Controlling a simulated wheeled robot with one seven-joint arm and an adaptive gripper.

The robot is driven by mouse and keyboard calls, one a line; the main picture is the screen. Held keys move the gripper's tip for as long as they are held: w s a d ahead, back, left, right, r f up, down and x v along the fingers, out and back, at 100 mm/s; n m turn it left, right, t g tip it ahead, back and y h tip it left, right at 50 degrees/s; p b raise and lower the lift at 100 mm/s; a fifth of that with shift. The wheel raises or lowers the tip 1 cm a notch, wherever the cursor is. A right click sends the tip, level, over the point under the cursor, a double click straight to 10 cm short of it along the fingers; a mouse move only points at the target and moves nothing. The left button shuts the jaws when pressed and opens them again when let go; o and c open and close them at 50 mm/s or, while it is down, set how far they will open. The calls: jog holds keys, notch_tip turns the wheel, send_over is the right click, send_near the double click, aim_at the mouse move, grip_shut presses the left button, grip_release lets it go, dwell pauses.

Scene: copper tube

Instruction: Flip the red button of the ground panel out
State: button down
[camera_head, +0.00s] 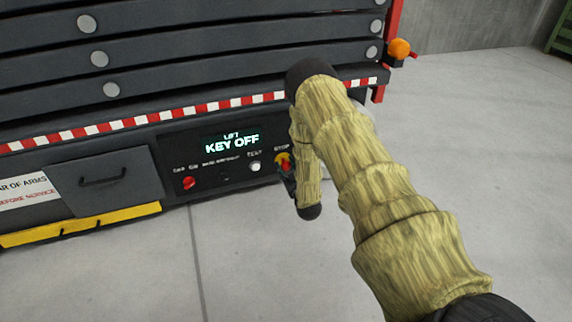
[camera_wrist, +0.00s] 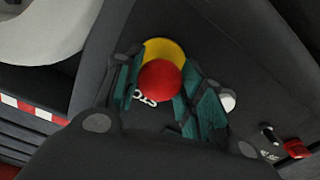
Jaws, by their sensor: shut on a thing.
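The red button (camera_wrist: 160,82), a round mushroom head on a yellow disc (camera_wrist: 165,52), sits on the dark ground panel (camera_head: 220,185) next to the word STOP. In the wrist view my gripper (camera_wrist: 160,85) has its green-padded fingers on both sides of the red button, closed on it. In the head view the red button (camera_head: 284,162) shows on its yellow base at the panel's right end, partly hidden by my gripper (camera_head: 288,178). My sleeved arm comes in from the right. The panel's screen (camera_head: 231,142) reads "LIFT KEY OFF".
A red key switch (camera_head: 189,183) and a white test button (camera_head: 254,166) are on the same panel, left of the red button. Black lift arms with a red-white striped edge (camera_head: 130,122) are above. Grey floor (camera_head: 270,270) is clear in front. An orange lamp (camera_head: 400,49) is at the upper right.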

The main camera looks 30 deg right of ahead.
jog(key=c, duration=1.3)
grip_release()
jog(key=shift+s+f, duration=0.2)
jog(key=shift+s, duration=0.05)
jog(key=o, duration=0.4)
jog(key=shift+a+r, duration=0.1)
jog(key=shift+r, duration=0.05)
jog(key=shift+s, duration=0.1)
jog(key=v, duration=1.1)
jog(key=shift+s, duration=0.35)
jog(key=shift+a, duration=0.1)
